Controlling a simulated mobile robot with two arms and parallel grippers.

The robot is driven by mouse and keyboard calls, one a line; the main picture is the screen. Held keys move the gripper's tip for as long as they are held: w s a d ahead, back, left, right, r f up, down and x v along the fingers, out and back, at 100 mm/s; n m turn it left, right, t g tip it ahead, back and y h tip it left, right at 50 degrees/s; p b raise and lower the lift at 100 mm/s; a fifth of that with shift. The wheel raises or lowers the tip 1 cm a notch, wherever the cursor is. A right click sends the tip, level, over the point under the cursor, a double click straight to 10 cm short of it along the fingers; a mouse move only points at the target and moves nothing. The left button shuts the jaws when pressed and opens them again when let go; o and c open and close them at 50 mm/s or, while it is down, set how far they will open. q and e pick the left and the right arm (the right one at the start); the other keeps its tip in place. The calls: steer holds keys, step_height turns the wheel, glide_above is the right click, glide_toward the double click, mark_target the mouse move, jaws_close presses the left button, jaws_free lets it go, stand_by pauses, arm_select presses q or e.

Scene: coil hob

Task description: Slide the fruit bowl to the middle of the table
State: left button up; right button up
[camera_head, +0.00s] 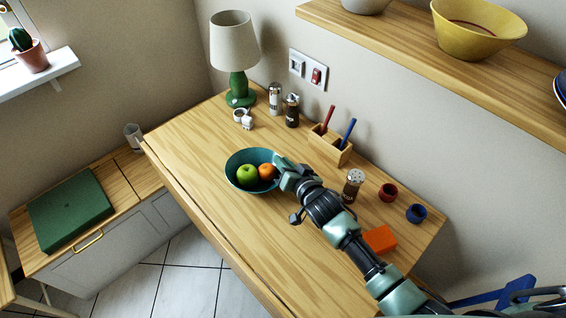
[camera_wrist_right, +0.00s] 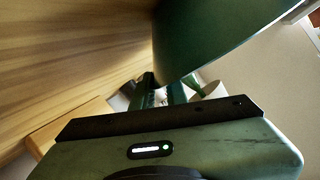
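The fruit bowl (camera_head: 233,181) is dark teal and stands upright on the wooden table (camera_head: 190,145), left of the table's centre. A green apple (camera_head: 247,175) and an orange (camera_head: 267,172) lie in it. My right gripper (camera_head: 282,165) is at the bowl's right rim, low over the table. In the right wrist view the bowl (camera_wrist_right: 215,35) fills the upper middle, close to the fingers (camera_wrist_right: 162,92). I cannot tell if they touch it, and their opening is unclear. My left gripper is not in view.
A green lamp (camera_head: 237,85), shakers (camera_head: 292,110) and small white items (camera_head: 243,118) stand at the back. A pen holder (camera_head: 330,143), another shaker (camera_head: 353,185), red cup (camera_head: 388,193), blue cup (camera_head: 416,213) and orange block (camera_head: 380,239) are to the right. The table's front strip is clear.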

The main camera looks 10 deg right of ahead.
steer(key=o, duration=0.4)
steer(key=shift+d+f, duration=0.1)
steer(key=shift+f, duration=0.2)
steer(key=shift+r, duration=0.2)
steer(key=shift+v, duration=3.85)
